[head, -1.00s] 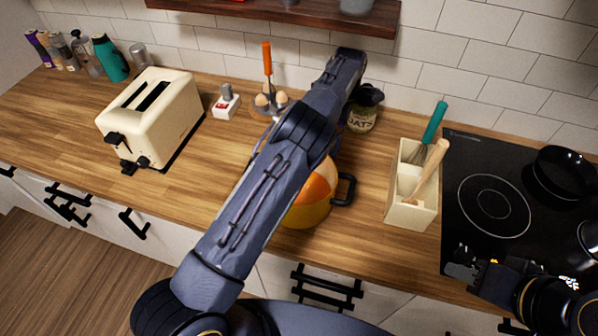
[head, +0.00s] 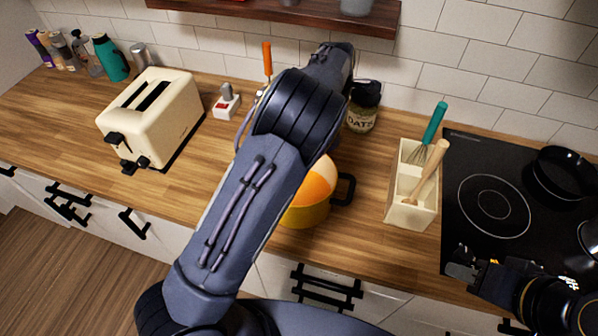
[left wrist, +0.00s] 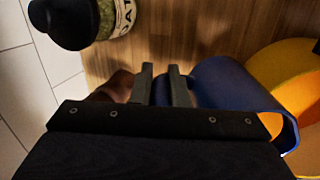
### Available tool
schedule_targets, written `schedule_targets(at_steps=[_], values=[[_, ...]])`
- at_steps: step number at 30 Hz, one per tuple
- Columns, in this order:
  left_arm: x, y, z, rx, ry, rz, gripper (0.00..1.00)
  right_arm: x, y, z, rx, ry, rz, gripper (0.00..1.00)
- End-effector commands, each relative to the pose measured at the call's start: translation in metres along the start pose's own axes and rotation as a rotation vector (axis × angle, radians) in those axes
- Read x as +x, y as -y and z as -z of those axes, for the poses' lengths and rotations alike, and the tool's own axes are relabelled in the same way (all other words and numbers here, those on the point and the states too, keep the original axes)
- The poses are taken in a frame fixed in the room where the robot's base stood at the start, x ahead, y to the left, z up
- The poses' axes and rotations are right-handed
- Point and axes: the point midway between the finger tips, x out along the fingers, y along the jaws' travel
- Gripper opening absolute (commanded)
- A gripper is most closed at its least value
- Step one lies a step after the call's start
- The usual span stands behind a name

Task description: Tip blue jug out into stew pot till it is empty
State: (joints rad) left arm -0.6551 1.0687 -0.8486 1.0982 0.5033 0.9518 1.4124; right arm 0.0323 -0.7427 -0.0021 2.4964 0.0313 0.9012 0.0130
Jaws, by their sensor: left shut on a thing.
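The yellow-orange stew pot (head: 308,215) stands on the wooden counter, partly hidden behind my left arm, its black handle showing at right. The pot (left wrist: 298,58) also shows at the right of the left wrist view. The blue jug (left wrist: 232,88) is tilted over, beside and overlapping the pot's rim in that view. My left gripper (left wrist: 162,86) is shut on the jug at its side; the exact grip is dark. In the head view the jug and left gripper are hidden by my arm. My right gripper (head: 464,268) is over the hob's front left corner, apart from the pot.
An oats jar (head: 362,112) stands behind the pot, close to my left wrist. A cream utensil holder (head: 412,210) is to the right, then a black hob (head: 490,165) with a pan (head: 565,175). A toaster (head: 155,115) stands left. A wooden shelf (head: 300,15) hangs above.

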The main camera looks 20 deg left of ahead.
Motion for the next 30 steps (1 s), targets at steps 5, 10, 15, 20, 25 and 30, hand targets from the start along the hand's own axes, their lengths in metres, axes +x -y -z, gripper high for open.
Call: schedule_targets(at_steps=[5, 10, 15, 20, 25, 30], values=[[-0.015, -0.001, 0.000, -0.002, 0.010, -0.046, 0.00, 0.000, 0.000, 0.000, 0.000, 0.000, 0.000, 0.36], [-0.026, 0.001, 0.000, -0.001, 0.019, -0.088, 0.00, 0.000, 0.000, 0.000, 0.000, 0.000, 0.000, 0.36], [-0.044, 0.002, 0.000, -0.002, 0.033, -0.154, 0.00, 0.000, 0.000, 0.000, 0.000, 0.000, 0.000, 0.36], [-0.061, 0.008, 0.001, -0.003, 0.051, -0.236, 0.00, 0.000, 0.000, 0.000, 0.000, 0.000, 0.000, 0.36], [-0.067, 0.011, 0.002, -0.002, 0.057, -0.281, 0.00, 0.000, 0.000, 0.000, 0.000, 0.000, 0.000, 0.36], [-0.074, 0.013, 0.003, -0.002, 0.065, -0.315, 0.00, 0.000, 0.000, 0.000, 0.000, 0.000, 0.000, 0.36]])
